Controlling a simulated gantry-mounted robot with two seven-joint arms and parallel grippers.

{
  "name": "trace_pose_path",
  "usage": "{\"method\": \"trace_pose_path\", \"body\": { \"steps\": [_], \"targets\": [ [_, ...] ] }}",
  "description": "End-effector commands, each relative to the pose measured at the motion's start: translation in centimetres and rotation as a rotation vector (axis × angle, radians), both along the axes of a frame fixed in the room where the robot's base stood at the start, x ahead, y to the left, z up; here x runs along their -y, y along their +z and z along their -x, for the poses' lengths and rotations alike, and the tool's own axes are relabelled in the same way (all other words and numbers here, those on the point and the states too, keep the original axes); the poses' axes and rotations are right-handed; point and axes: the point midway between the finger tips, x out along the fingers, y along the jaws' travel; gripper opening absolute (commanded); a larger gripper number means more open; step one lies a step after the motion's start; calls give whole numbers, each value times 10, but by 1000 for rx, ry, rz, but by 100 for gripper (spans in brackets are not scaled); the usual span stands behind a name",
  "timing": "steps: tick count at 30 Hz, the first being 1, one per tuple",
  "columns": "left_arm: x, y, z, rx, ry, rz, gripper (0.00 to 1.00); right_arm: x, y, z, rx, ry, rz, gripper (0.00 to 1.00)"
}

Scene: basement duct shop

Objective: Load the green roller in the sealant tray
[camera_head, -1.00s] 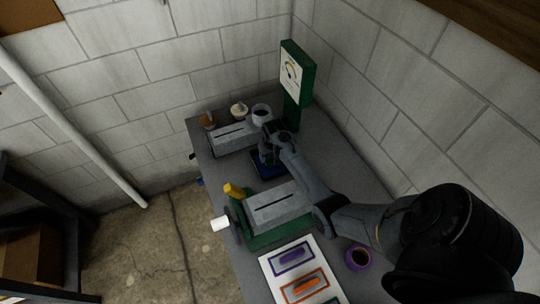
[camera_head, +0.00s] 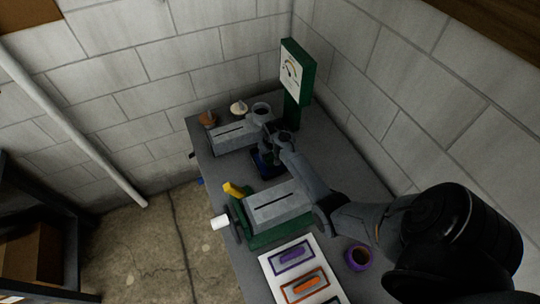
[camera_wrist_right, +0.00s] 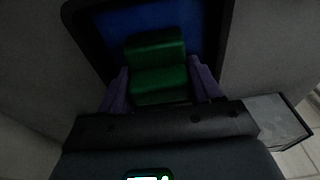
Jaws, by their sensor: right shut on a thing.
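The sealant tray (camera_head: 262,174) is a small dark tray with a blue inside, on the grey bench between two grey slotted boxes. In the right wrist view the tray (camera_wrist_right: 212,28) fills the top, with a black rim around the blue. My right gripper (camera_head: 268,154) is over the tray, pointing down. In the right wrist view its fingers (camera_wrist_right: 158,84) are shut on the green roller (camera_wrist_right: 157,62), one finger on each side. The roller overlaps the blue inside; I cannot tell whether it touches the tray bottom. My left gripper is not in view.
A grey box on a green base (camera_head: 277,208) with a yellow piece stands nearer. A purple ring (camera_head: 358,257) and a card with coloured outlines (camera_head: 276,268) lie in front.

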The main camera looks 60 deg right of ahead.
Motion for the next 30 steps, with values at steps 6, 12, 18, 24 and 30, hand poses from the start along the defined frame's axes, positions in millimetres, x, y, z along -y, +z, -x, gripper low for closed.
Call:
{"method": "trace_pose_path", "body": {
  "steps": [6,12,18,24,30],
  "targets": [
    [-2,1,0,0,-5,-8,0,0,0,0,0,0,0,40],
    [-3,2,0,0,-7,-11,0,0,0,0,1,0,1,40],
    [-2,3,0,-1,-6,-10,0,0,0,0,1,0,1,40],
    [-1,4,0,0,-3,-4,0,0,-1,0,0,0,0,40],
    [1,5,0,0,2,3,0,0,-1,0,-1,0,-1,40]
  ]
}}
